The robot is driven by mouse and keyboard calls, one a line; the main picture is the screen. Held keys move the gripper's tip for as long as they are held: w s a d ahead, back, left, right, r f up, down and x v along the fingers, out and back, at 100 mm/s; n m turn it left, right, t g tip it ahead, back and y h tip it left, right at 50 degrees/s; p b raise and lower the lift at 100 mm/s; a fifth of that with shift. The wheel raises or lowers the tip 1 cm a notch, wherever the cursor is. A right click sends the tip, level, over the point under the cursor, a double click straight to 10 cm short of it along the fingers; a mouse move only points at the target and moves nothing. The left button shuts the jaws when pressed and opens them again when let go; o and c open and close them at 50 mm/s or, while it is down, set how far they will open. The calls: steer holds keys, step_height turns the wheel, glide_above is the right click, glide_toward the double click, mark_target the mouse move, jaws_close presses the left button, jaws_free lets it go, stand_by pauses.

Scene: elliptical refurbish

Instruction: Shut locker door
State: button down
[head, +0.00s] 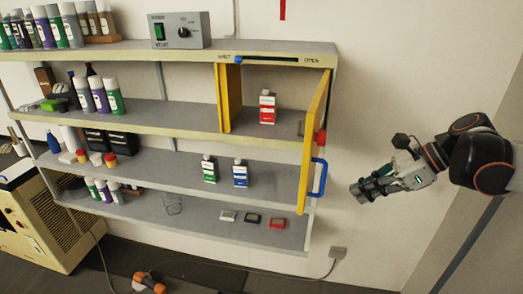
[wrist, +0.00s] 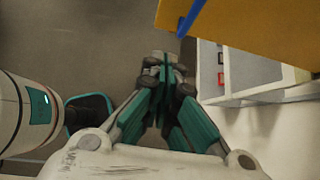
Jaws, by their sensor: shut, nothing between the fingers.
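The yellow locker door (head: 313,145) stands open at the right end of the shelf unit, swung outward, with a blue handle (head: 319,178) on its right face. The locker's yellow side wall (head: 229,97) is to the left, and a red and white carton (head: 267,107) stands inside. My gripper (head: 358,192) is shut and empty, to the right of the door and apart from the handle. In the wrist view the shut fingers (wrist: 168,68) are at the middle, with the yellow door (wrist: 245,28) and blue handle (wrist: 190,18) at the top right.
A blue-knobbed slider (head: 238,60) sits on the shelf edge above the locker. Green and blue cartons (head: 209,170) stand on the shelf below. Small boxes (head: 250,218) lie on the lowest shelf.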

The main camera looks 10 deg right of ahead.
steer(key=w+a+f+b, duration=0.2)
steer(key=w+a+f, duration=0.2)
steer(key=a, duration=0.4)
steer(key=shift+a+f, duration=0.3)
steer(key=shift+f, duration=0.4)
steer(key=shift+s, duration=0.1)
